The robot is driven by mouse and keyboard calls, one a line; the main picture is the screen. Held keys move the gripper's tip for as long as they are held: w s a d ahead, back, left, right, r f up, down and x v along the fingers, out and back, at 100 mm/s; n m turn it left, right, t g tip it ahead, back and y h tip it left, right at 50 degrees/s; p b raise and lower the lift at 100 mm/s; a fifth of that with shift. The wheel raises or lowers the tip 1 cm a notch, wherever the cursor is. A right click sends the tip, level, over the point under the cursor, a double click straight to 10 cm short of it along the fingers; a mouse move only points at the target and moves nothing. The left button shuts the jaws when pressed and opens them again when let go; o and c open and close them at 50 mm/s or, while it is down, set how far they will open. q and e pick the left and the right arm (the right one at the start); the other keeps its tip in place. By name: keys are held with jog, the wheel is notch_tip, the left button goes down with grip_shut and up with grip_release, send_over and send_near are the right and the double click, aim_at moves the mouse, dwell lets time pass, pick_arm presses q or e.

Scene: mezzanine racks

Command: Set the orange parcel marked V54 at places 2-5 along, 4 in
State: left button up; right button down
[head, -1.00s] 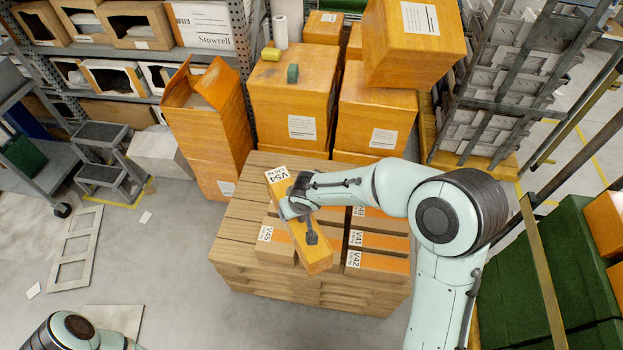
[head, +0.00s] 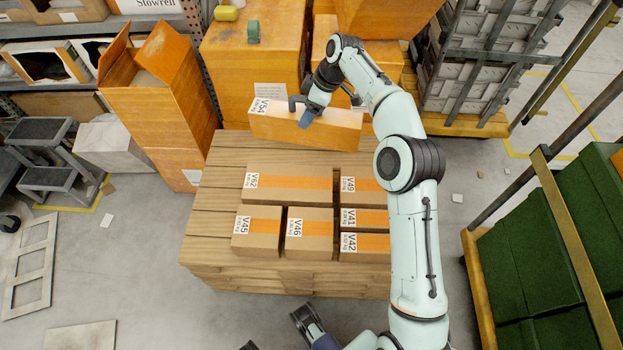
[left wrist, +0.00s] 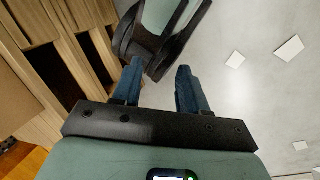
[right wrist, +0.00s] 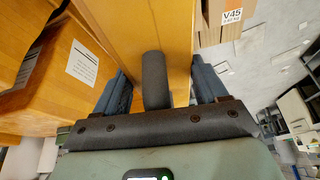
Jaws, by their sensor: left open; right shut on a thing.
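The orange parcel V54 (head: 335,126) is held lengthwise across the picture over the far part of the wooden pallet stack (head: 215,200), its label at its left end. My right gripper (head: 306,114) is shut on it from above. In the right wrist view the parcel's orange side (right wrist: 180,30) runs between the fingers (right wrist: 160,88). Whether its underside touches the pallet I cannot tell. V62 (head: 290,183), V45 (head: 258,228), V46 (head: 310,230), V49, V41 (head: 372,218) and V42 (head: 370,243) lie nearer on the pallet. My left gripper (left wrist: 158,80) is open and empty before the pallet's near side.
Large orange boxes (head: 255,65) stand close behind the held parcel. A tall open box (head: 160,95) stands at the left. Bare boards show left of V62 and between V62 and the held parcel. Green crates (head: 520,250) are at the right.

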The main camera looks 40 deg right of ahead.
jog(key=shift+s+d+r+n+b, duration=0.1)
jog(key=shift+s+d+n+b, duration=0.1)
jog(key=shift+d+n+b, duration=0.45)
jog(key=shift+d+f+n+y, duration=0.25)
jog(key=shift+d+y, duration=0.05)
pick_arm(q)
jog(key=w+a+f+t+y+b, duration=0.1)
jog(key=w+a+f+t+b, duration=0.3)
jog(key=w+f, duration=0.35)
pick_arm(e)
notch_tip(320, 180, down, 9)
jog(key=shift+f+b, duration=0.15)
jog(key=shift+b, duration=0.25)
pick_arm(q)
jog(key=s+f+n+g+b, duration=0.1)
jog(key=s+f+g+b, duration=0.1)
jog(key=s, duration=0.4)
notch_tip(320, 180, down, 2)
jog(key=shift+a+f+g, duration=0.25)
jog(key=shift+a+g, duration=0.05)
jog(key=shift+g, duration=0.6)
pick_arm(e)
notch_tip(320, 180, down, 10)
pick_arm(q)
jog(key=shift+s, duration=0.1)
pick_arm(e)
jog(key=shift+c, duration=0.2)
grip_release()
jog(key=shift+f, duration=0.15)
jog(key=shift+s, duration=0.1)
